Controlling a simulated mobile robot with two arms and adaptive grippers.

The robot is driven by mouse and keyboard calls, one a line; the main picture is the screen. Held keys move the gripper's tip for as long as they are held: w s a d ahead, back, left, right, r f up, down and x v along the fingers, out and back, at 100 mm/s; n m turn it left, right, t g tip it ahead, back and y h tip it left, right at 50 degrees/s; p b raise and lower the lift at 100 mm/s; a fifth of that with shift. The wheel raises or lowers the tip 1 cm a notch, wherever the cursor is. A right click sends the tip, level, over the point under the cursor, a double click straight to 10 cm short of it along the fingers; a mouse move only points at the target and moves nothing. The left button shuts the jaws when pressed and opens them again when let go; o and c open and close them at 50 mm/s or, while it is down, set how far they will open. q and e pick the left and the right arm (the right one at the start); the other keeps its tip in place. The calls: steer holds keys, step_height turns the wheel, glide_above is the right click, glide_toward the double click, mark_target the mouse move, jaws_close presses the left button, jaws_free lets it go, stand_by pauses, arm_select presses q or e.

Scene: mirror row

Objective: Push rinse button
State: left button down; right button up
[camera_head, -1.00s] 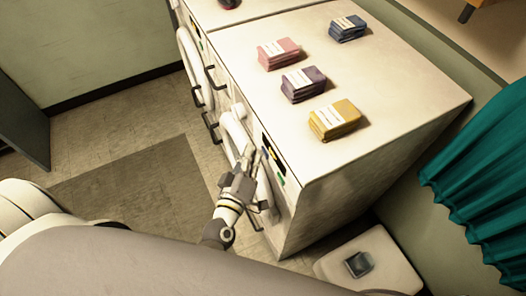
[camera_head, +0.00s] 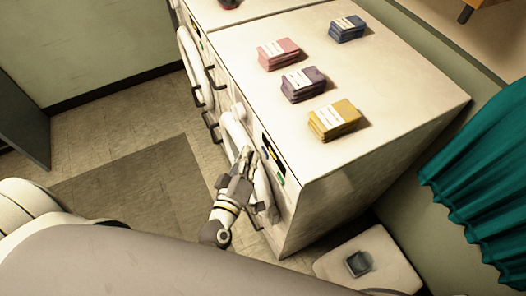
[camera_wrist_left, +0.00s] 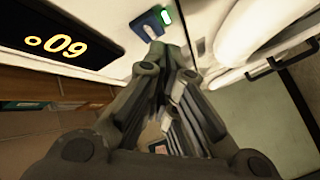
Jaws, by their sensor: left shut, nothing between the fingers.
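The washer's control panel (camera_head: 272,158) is on the front face of the white machine, near its top edge, with a dark display and small coloured buttons. In the left wrist view the display (camera_wrist_left: 58,44) reads 09. A blue button (camera_wrist_left: 144,24) and a lit green button (camera_wrist_left: 166,17) sit beside it. I cannot read which is the rinse button. My left gripper (camera_head: 248,153) is shut and empty, just in front of the panel. In the left wrist view its fingertips (camera_wrist_left: 166,52) overlap the lower part of the blue button; I cannot tell if they touch. My right gripper is not in view.
Stacks of folded cloth, pink (camera_head: 279,53), purple (camera_head: 303,84), yellow (camera_head: 335,120) and blue (camera_head: 347,28), lie on the machine tops. White curved doors with dark handles (camera_head: 211,124) stick out below the panel. A teal curtain (camera_head: 480,170) hangs at right. Floor at left is clear.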

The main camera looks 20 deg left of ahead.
arm_select(q)
steer(key=s+a, duration=0.4)
steer(key=shift+a, duration=0.15)
stand_by(0.4)
